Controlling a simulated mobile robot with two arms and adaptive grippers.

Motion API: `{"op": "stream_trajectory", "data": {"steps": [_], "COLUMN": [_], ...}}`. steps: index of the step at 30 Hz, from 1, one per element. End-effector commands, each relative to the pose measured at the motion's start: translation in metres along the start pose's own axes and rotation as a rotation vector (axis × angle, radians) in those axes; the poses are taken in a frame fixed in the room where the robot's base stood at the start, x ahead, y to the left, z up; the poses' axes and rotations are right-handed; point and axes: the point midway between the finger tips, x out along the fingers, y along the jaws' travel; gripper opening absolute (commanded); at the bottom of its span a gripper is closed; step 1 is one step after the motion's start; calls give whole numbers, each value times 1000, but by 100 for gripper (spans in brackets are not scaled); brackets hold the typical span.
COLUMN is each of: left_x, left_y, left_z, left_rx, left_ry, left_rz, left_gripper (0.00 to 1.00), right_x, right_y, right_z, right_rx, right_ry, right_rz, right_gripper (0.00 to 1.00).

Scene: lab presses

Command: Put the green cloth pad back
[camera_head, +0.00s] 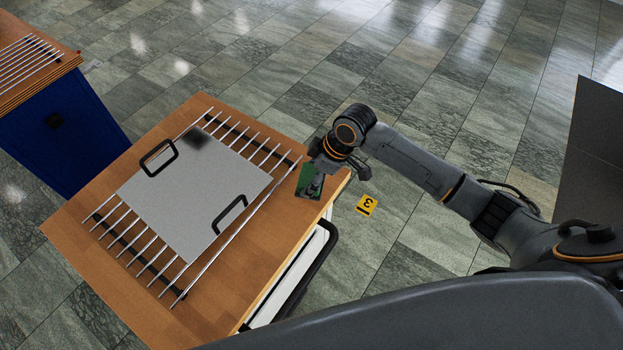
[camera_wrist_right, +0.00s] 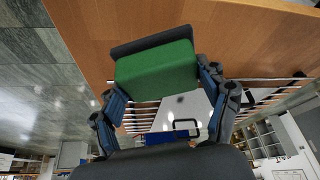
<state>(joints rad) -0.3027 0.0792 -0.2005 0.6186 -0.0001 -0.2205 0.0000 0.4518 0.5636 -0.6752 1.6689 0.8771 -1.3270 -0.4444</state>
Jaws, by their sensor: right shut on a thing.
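The green cloth pad (camera_head: 304,180) is at the right corner of the wooden table top, beside the metal rods. In the right wrist view the green pad (camera_wrist_right: 155,68) has a dark grey edge and sits between my two fingers. My right gripper (camera_head: 315,184) is shut on the pad and points down over the table corner. Part of the pad is hidden by the gripper in the head view. I cannot tell whether the pad touches the table. My left gripper is not in view.
A metal plate (camera_head: 190,200) with two black handles lies on a rack of rods (camera_head: 240,232) on the wooden table (camera_head: 222,292). A yellow marker (camera_head: 366,205) shows right of the table. A blue cabinet (camera_head: 60,135) stands at the far left. Bare wood runs along the table's front edge.

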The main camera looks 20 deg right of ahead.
Motion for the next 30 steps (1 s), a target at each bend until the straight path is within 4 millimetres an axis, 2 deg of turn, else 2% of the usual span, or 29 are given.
{"op": "stream_trajectory", "data": {"steps": [5, 12, 24, 25, 28, 30], "left_x": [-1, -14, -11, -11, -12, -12], "left_y": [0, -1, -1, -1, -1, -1], "left_z": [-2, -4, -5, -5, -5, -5], "left_rx": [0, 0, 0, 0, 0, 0], "left_ry": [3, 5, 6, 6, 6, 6], "left_rz": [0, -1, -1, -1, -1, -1], "left_gripper": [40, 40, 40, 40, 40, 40], "right_x": [9, 35, 42, 42, 42, 41], "right_y": [7, 8, 8, 8, 8, 8], "right_z": [1, 12, 15, 16, 15, 15], "right_rx": [1, 1, -1, -1, -1, -1], "right_ry": [1, 0, 0, 0, 0, 0], "right_rz": [0, 0, 1, 1, 1, 1], "right_gripper": [50, 50, 50, 77, 97, 98]}}
